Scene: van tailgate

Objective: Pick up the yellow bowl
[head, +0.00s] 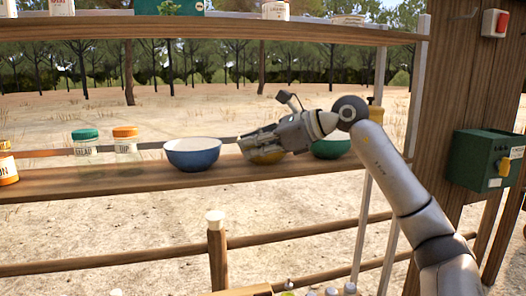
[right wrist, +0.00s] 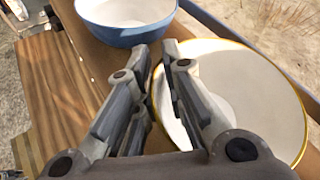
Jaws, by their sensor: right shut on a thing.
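The yellow bowl (head: 266,158) is on the wooden shelf between a blue bowl and a green bowl, mostly hidden behind my right gripper in the head view. In the right wrist view the yellow bowl (right wrist: 262,80) shows a white inside and a thin yellow rim. My right gripper (head: 250,143) is shut on its rim. In the right wrist view the fingers (right wrist: 158,62) sit on either side of the bowl's near-left wall. Whether the bowl's base touches the shelf cannot be told. My left gripper is not in view.
The blue bowl (head: 193,155) stands close on the left; it also shows in the right wrist view (right wrist: 125,28). The green bowl (head: 332,149) is on the right, partly behind my arm. Jars (head: 126,145) stand further left on the shelf (head: 120,182). An upper shelf (head: 200,30) runs above.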

